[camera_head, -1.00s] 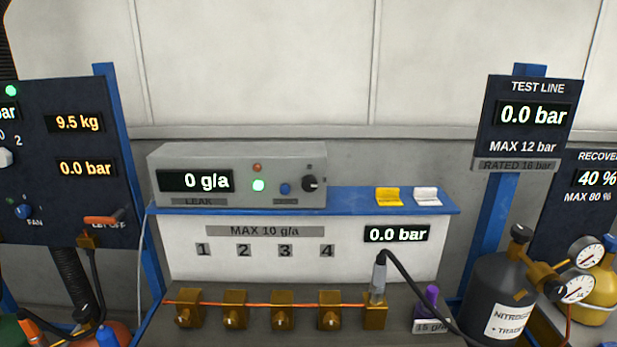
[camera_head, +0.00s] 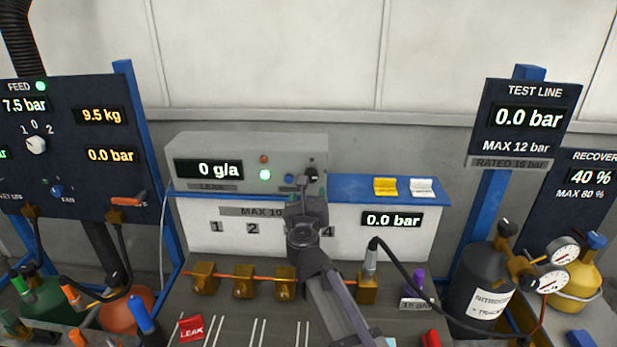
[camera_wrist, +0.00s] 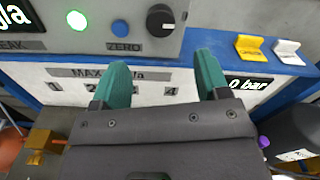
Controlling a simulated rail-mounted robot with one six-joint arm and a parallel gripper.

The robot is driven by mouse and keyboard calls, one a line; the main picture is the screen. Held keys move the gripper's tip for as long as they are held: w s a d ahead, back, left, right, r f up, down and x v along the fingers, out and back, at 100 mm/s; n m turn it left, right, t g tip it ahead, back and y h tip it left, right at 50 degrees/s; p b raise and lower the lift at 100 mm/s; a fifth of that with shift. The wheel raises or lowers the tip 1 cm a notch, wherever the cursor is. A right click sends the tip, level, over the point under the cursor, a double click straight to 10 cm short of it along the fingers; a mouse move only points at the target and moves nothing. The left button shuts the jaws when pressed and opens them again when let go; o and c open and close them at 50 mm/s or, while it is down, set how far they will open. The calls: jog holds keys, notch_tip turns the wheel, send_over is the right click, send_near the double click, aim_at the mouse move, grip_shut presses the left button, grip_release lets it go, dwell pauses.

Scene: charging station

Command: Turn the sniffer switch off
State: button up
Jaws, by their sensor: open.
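The sniffer is a grey box (camera_head: 215,150) reading 0 g/a, standing on a blue shelf. Its black rotary knob (camera_wrist: 160,20), which looks like the switch, is at the right of the front face. A green lamp (camera_head: 265,174) is lit, and a blue ZERO button (camera_wrist: 122,27) is left of the knob. My gripper (camera_wrist: 163,64) is open and empty, its teal fingers spread just below the knob in the wrist view, not around it. In the head view my gripper (camera_head: 304,190) partly hides the button and knob area.
Yellow (camera_head: 385,186) and white (camera_head: 422,187) tags stand on the shelf to the right. Below are brass valves (camera_head: 243,281) and a black hose (camera_head: 405,262) on a plug. A nitrogen cylinder (camera_head: 478,285) stands at the right.

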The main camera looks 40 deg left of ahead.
aim_at(311, 178)
jog(key=x, duration=1)
jog(key=shift+w+a, duration=0.15)
jog(key=shift+w, duration=0.05)
jog(key=c, duration=0.9)
jog(key=shift+c, duration=0.2)
jog(key=shift+n, duration=0.4)
jog(key=n, duration=0.3)
jog(key=shift+n, duration=0.3)
jog(key=n, duration=0.4)
jog(key=shift+s, duration=0.1)
jog(key=n, duration=0.9)
jog(key=shift+n, duration=0.3)
